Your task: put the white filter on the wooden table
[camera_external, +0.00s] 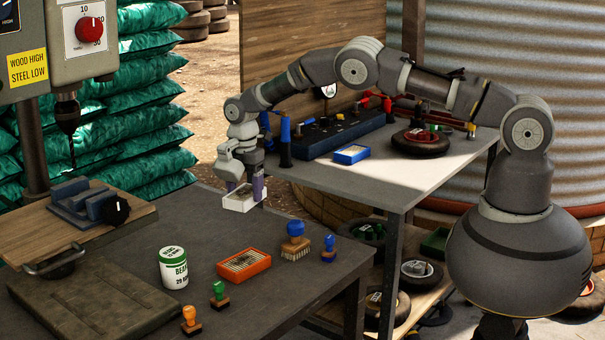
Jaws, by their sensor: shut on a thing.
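The white filter (240,206) is a small white rectangular frame with a darker inside. My gripper (246,187) is shut on it from above, with the purple-tipped fingers at its sides. The filter is level or nearly so, over the back right part of the dark front table (205,215). I cannot tell whether it touches the tabletop or hangs just above it. The gripper hides part of the filter.
An orange filter (243,264), a white-green can (174,267), a blue-handled brush (295,240) and several stamps stand on the front table. A drill press with a vise (85,202) is at left. Behind stands a grey table (345,182) with a blue filter (351,154).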

